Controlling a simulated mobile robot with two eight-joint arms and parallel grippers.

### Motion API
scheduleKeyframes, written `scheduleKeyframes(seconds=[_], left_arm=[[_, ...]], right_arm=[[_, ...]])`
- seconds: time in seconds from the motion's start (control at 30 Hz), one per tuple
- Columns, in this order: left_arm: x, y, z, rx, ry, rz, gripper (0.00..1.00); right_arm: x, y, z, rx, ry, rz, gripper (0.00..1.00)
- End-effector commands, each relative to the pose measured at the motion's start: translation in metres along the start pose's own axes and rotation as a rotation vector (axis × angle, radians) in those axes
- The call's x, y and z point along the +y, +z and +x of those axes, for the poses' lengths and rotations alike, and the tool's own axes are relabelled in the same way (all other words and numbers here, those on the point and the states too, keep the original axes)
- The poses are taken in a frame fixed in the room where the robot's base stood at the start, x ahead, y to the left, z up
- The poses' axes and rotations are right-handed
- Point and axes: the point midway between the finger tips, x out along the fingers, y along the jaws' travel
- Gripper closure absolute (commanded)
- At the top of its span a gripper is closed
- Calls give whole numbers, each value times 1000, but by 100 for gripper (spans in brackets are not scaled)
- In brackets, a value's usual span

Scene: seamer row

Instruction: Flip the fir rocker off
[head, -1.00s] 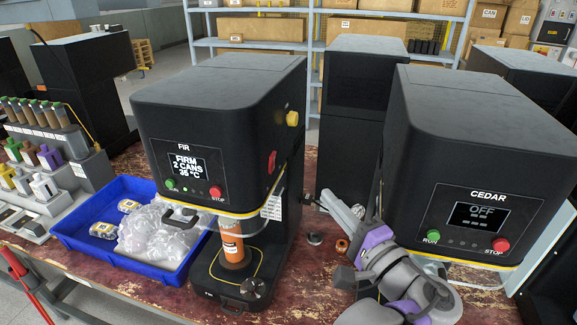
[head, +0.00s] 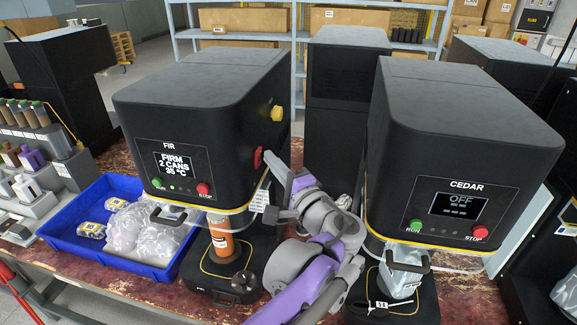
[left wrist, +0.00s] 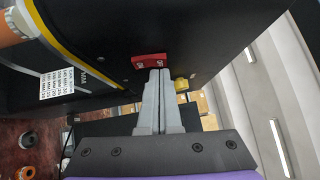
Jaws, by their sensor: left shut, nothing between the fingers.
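The FIR machine (head: 200,120) is a black seamer whose screen (head: 179,162) is lit and reads "FIRM 2 CANS 35 °C". Its red rocker (head: 257,157) sits on the right side face, and shows in the left wrist view (left wrist: 149,61) with marks on both halves. My left gripper (head: 270,158) is shut and empty, its fingertips at the rocker. In the left wrist view the closed fingers (left wrist: 158,73) reach the rocker's lower edge; I cannot tell whether they press it. My right gripper is not in view.
A yellow knob (head: 277,113) sits above and behind the rocker. The CEDAR machine (head: 455,120) stands to the right, its screen reading OFF. An orange can (head: 220,240) stands under the FIR head. A blue tray (head: 75,243) with bagged items lies left.

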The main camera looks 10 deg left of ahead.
Motion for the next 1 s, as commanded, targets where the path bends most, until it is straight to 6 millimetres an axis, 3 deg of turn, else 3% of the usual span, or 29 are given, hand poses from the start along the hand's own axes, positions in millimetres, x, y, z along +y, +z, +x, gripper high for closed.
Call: scheduleKeyframes(seconds=[0.43, 0.63, 1.0], left_arm=[[0, 4, 3, 0, 2, -2, 100], [-5, 8, 8, 0, 47, -49, 100], [-2, 6, 8, -1, 45, -44, 100]], right_arm=[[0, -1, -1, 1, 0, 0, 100], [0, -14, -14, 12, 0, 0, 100], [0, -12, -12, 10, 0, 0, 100]])
